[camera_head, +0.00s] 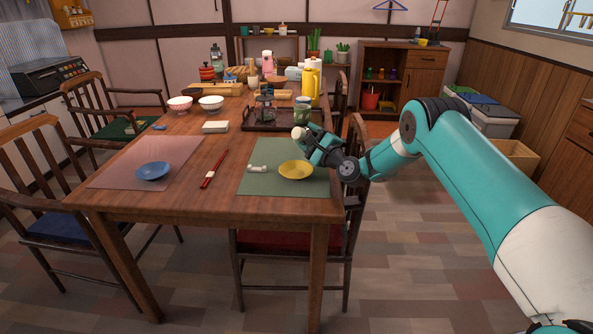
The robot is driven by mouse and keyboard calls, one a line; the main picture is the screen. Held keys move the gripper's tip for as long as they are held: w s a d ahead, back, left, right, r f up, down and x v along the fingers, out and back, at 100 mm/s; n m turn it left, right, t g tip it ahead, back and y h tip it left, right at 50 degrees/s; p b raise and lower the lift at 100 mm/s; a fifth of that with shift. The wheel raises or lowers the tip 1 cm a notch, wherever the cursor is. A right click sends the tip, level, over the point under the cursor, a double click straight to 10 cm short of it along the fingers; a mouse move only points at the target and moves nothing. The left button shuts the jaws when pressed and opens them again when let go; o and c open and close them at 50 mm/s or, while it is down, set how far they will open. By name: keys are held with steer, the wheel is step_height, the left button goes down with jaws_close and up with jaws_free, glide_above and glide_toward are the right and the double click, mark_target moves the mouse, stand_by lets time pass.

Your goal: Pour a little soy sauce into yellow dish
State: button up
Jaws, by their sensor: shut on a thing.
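The yellow dish (296,170) sits on a green placemat (262,187) at the near right of the table and looks empty. My gripper (304,136) is just behind and above the dish, reaching in from the right. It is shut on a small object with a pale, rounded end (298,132). The gripper hides most of this object, and I cannot tell for sure whether it is the soy sauce bottle. No sauce stream is visible.
Behind the gripper is a dark tray (259,126) with cups (301,111). A small white rest (258,169) lies left of the yellow dish. A blue dish (152,170) and red chopsticks (215,169) are farther left. A yellow flask (311,82) stands at the back.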

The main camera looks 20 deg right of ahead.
steer(key=shift+f+n+b, duration=0.1)
steer(key=shift+n+b, duration=0.4)
stand_by(1.1)
